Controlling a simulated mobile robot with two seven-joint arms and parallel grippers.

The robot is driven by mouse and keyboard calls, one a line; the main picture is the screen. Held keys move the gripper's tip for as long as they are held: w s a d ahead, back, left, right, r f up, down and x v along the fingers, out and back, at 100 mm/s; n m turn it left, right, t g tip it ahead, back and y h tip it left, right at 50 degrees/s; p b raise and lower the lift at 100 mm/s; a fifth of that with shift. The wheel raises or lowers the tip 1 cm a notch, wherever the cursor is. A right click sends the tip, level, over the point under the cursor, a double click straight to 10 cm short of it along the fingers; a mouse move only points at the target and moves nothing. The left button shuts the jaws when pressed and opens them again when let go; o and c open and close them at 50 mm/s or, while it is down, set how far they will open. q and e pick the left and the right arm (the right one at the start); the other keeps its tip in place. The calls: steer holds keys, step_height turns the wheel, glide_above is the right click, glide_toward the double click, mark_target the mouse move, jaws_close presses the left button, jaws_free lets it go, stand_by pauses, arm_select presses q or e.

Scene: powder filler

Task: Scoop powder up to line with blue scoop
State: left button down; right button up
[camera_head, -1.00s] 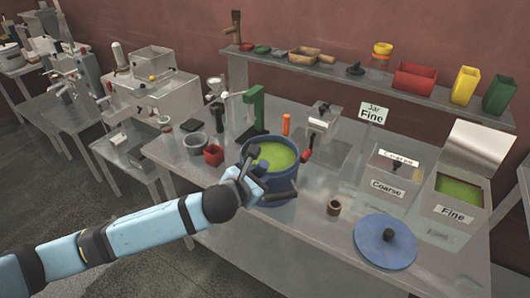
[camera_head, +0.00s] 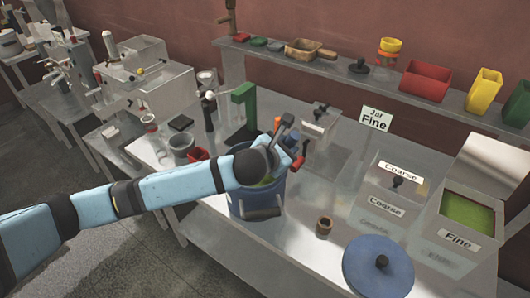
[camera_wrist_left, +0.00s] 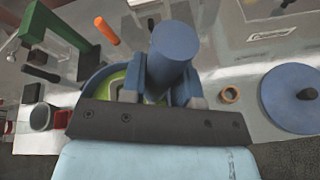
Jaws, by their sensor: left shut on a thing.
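My left gripper (camera_head: 289,143) is over the right part of the blue pot (camera_head: 251,206). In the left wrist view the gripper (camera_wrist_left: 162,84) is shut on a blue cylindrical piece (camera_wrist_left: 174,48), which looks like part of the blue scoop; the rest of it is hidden. Green powder (camera_wrist_left: 118,79) shows in the pot behind the fingers. In the head view my arm covers most of the pot's opening. Any powder in the scoop and any fill line cannot be made out. My right gripper is not in view.
A blue lid (camera_head: 375,272) and a small brown cup (camera_head: 323,228) stand to the pot's right. The open Fine bin (camera_head: 458,240) holds green powder, beside the Coarse bin (camera_head: 386,208). A green stand (camera_head: 243,108) and grey cup (camera_head: 182,146) are behind and left.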

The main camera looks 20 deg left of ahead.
arm_select(q)
steer(key=shift+w, duration=0.3)
steer(key=shift+r, duration=0.1)
steer(key=shift+s+a+r+n+h, duration=0.15)
steer(key=shift+a+r+n+h, duration=0.35)
steer(key=shift+a+r+n, duration=0.35)
steer(key=shift+w+a+f+n+b, duration=0.2)
steer(key=shift+a+f+n+b, duration=0.15)
steer(key=shift+a+f+b, duration=0.25)
steer(key=a+n+h+b, duration=0.1)
steer(key=a+b, duration=0.1)
steer(key=w+a+n+h+b, duration=0.1)
steer(key=n+b, duration=0.1)
steer(key=w+a+r+n+h+b, duration=0.1)
steer(key=a+b, duration=0.1)
steer(key=shift+a+r+n, duration=0.1)
steer(key=shift+a+n, duration=0.2)
steer(key=shift+n, duration=0.1)
steer(key=shift+w+a+r+n+t+h+b, duration=0.15)
steer(key=shift+w+a+n+h+b, duration=0.2)
steer(key=shift+a+n+b, duration=0.6)
steer(key=shift+w+a+f+n+t+h+b, duration=0.15)
steer(key=shift+a+n+h+b, duration=0.25)
steer(key=shift+a+b, duration=0.5)
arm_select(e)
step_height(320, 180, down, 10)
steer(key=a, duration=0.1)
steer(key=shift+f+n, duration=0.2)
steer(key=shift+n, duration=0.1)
